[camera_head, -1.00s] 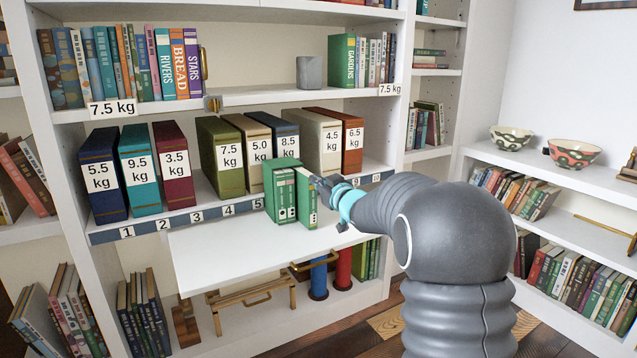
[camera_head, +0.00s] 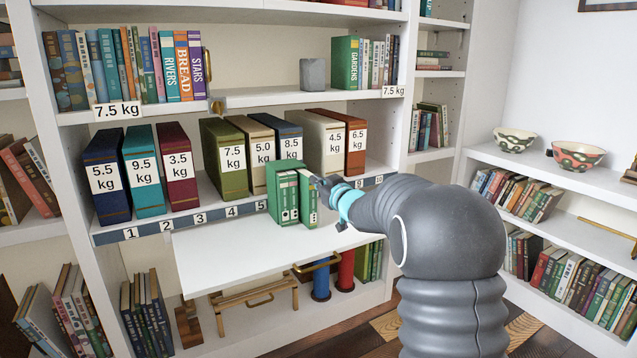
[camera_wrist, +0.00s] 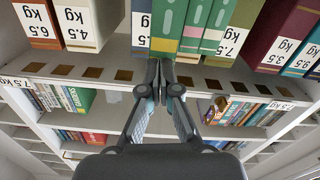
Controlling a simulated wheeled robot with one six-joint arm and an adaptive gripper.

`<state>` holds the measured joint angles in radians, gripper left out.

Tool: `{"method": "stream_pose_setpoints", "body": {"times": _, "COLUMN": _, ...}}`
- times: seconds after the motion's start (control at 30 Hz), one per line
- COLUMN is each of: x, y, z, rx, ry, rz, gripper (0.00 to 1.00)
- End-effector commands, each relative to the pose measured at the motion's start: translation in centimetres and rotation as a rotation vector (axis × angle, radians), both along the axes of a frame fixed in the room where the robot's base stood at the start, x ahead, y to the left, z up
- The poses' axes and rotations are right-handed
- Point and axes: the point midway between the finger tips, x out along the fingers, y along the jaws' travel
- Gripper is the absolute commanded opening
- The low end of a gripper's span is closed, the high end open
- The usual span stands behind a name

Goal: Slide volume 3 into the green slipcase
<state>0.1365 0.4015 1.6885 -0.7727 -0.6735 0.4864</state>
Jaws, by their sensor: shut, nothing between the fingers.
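Green slipcase and volumes stand upright together on the white pull-out board. The wider green block (camera_head: 284,198), with white marks low on its front, appears to be the slipcase with volumes in it. A thinner green volume (camera_head: 308,200) stands close against its right side; I cannot read its number. My gripper (camera_head: 324,187) is shut and empty at the right of the thinner volume, its tips at or very near that volume's side. In the wrist view the shut fingertips (camera_wrist: 160,66) lie at the lower edge of the green spines (camera_wrist: 192,38). Contact is not clear.
The white board (camera_head: 235,262) is bare to the left and in front. Behind it, labelled weight binders (camera_head: 226,165) stand on a numbered shelf. A grey block (camera_head: 313,74) sits on the shelf above.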

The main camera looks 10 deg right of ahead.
Motion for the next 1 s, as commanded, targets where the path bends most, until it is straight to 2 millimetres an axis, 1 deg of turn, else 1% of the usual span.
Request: {"method": "stream_pose_setpoints", "body": {"times": 1.0, "x": 1.7, "y": 0.6, "z": 0.0, "rx": 0.000, "ry": 0.000, "rz": 0.001, "gripper": 0.00}}
